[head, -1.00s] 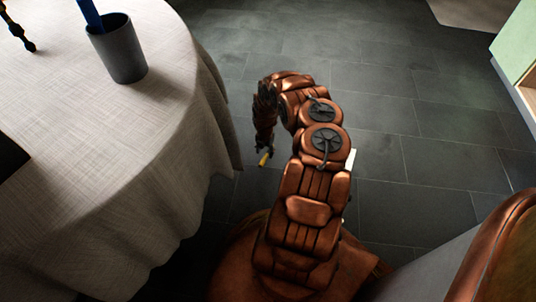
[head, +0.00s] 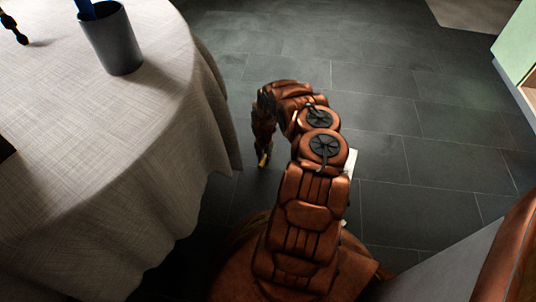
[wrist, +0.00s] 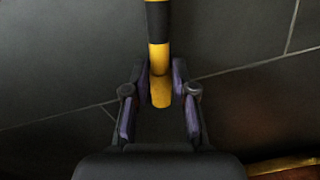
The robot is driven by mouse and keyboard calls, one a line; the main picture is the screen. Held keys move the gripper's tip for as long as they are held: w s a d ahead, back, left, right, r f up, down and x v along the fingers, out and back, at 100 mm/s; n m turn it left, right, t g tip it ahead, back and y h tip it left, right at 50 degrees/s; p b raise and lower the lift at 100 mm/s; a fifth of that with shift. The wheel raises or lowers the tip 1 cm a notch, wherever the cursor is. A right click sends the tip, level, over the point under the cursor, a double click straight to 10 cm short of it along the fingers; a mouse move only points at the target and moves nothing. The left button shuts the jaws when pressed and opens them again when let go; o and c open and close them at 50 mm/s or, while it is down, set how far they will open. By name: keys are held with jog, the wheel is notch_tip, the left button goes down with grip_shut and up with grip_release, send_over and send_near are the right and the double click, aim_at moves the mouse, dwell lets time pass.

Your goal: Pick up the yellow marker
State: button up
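The yellow marker (wrist: 158,60) has a black band and runs up from between my gripper's fingers to the top of the wrist view, where its far end is cut off. My gripper (wrist: 160,82) is shut on it near one end, with a finger on each side. In the head view my gripper (head: 264,148) hangs low, just right of the table's draped edge. A small yellow bit of the marker (head: 263,160) shows below it. The rest is hidden there.
A round table with a pale cloth (head: 130,140) fills the left. Dark tiled floor (head: 400,100) is open to the right. A green cabinet (head: 517,45) stands far right.

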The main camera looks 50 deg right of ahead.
aim_at(264, 158)
jog(key=c, duration=0.3)
jog(key=shift+r+p, duration=0.4)
jog(key=shift+r, duration=0.1)
notch_tip(264, 158, up, 3)
jog(key=shift+r+p, duration=0.1)
jog(key=shift+p, duration=1.05)
jog(key=s+a+p, duration=0.2)
jog(key=s+a, duration=0.1)
jog(key=s, duration=0.1)
jog(key=s+a+p, duration=0.2)
jog(key=s+a, duration=0.1)
jog(key=s, duration=0.1)
jog(key=s+a+r+p, duration=0.1)
jog(key=s+a+p, duration=0.2)
jog(key=s+a, duration=0.1)
jog(key=shift+s+a, duration=0.1)
